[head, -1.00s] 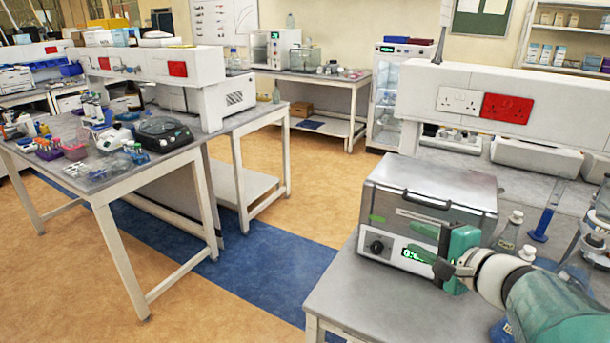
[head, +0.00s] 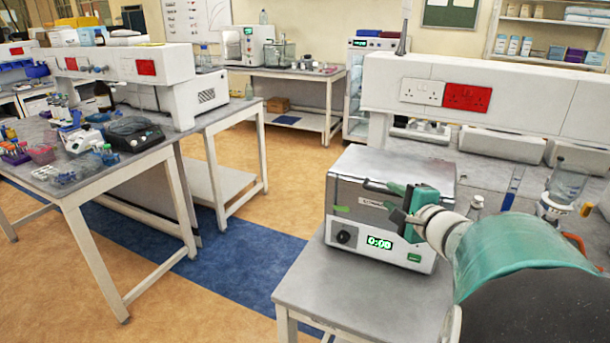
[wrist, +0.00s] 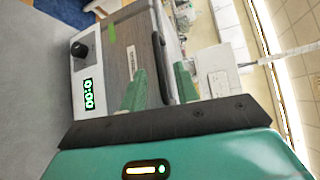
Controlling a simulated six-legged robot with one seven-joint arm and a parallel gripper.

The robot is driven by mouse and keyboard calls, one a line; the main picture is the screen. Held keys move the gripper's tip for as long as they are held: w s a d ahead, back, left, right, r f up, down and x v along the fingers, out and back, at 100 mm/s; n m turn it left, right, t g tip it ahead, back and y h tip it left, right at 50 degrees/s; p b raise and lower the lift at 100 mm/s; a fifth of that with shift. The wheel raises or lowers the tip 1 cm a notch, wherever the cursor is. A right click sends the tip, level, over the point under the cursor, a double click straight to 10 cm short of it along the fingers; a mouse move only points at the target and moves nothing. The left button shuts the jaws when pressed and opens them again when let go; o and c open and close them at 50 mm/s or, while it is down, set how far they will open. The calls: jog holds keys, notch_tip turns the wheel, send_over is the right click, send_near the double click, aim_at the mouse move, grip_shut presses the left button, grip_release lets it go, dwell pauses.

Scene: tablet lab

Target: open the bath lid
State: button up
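The bath (head: 345,215) is a metal box with a closed, flat steel lid (head: 395,163), on the bench at the right of the head view. Its front panel has a black knob and a green display, which also shows in the wrist view (wrist: 88,93). My gripper (head: 384,201) is in front of the bath, near the lid's front edge. In the wrist view its two green fingers (wrist: 158,87) are apart. The dark lid handle (wrist: 160,68) appears between them in the picture; I cannot tell whether they touch it. In the head view my gripper hides much of the handle.
The bench (head: 310,285) is clear left of and before the bath. A blue cylinder (head: 513,188) and glassware (head: 566,185) stand to its right. A white shelf unit with sockets (head: 540,103) runs behind. A cluttered bench (head: 95,195) stands left across a blue floor strip.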

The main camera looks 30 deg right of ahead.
aim_at(386, 192)
jog(key=shift+x, duration=1.95)
grip_shut()
jog(key=shift+r, duration=0.1)
